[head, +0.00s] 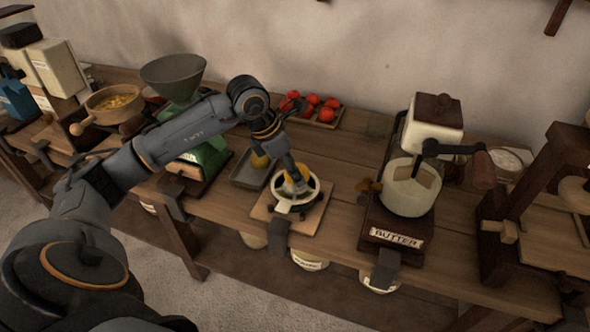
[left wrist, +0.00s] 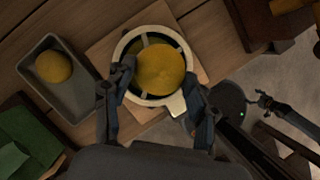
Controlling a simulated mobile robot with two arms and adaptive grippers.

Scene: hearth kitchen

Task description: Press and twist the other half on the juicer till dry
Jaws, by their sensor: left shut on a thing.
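The juicer (head: 311,203) is a round white-rimmed dish on a square wooden board (head: 262,211) near the front of the bench. My left gripper (head: 292,178) reaches down over it, shut on a yellow-orange fruit half (left wrist: 161,69). In the left wrist view the fruit half sits within the juicer's rim (left wrist: 172,101), between the two fingers, and hides the middle of the juicer. Another yellow fruit piece (left wrist: 53,67) lies in a grey tray (left wrist: 74,103) left of the juicer; it also shows in the head view (head: 259,160).
A green grinder with a grey funnel (head: 173,72) stands left of the tray. Red tomatoes (head: 312,100) sit on a board behind. A butter churn jar (head: 411,190) with a crank stands to the right. A wooden press (head: 530,190) fills the far right.

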